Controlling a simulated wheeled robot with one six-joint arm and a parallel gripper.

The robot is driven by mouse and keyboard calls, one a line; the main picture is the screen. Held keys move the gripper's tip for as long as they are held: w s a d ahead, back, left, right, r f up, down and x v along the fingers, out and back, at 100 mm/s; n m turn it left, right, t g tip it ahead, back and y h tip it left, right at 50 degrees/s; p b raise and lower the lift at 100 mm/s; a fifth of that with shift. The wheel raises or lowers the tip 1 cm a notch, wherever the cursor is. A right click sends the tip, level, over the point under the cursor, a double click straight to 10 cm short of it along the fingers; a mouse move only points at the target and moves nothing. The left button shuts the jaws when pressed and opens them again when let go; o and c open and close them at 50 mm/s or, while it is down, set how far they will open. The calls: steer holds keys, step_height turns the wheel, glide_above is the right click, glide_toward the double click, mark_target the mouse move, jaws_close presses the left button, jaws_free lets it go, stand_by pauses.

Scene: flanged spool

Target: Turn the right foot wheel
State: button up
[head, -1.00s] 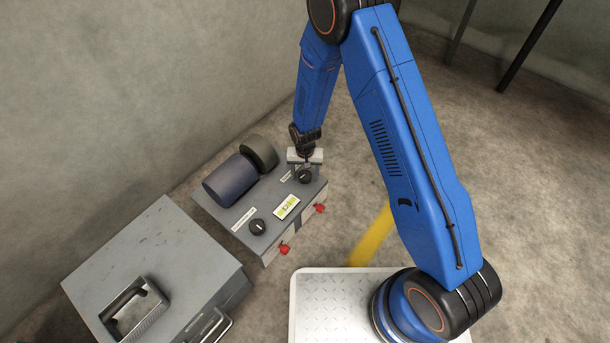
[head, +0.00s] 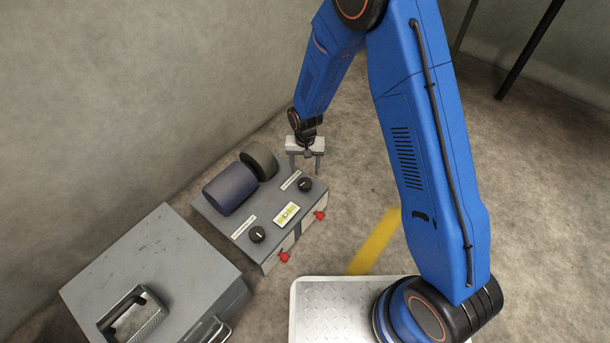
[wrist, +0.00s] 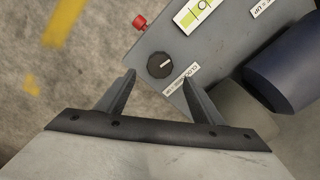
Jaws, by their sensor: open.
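The right foot wheel (head: 305,184) appears to be the black round knob with a pale pointer line, on top of the grey box (head: 266,262). The same black knob (wrist: 160,65) shows in the wrist view beside a white label. My gripper (head: 305,166) is open and empty above and behind this knob, apart from it. In the wrist view the knob lies just beyond and between the fingertips of my gripper (wrist: 161,72). A second black knob (head: 257,234) sits at the box's left front. A yellow-green level vial (head: 287,213) lies between them.
A blue cylinder (head: 230,189) and a dark disc (head: 260,161) sit at the box's back left. Red knobs (head: 284,256) (head: 319,215) stick out from its front. A grey case (head: 165,270) stands at the left. The floor right of the box is clear.

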step_height(320, 180, up, 8)
steer(key=shift+f, duration=0.25)
stand_by(0.5)
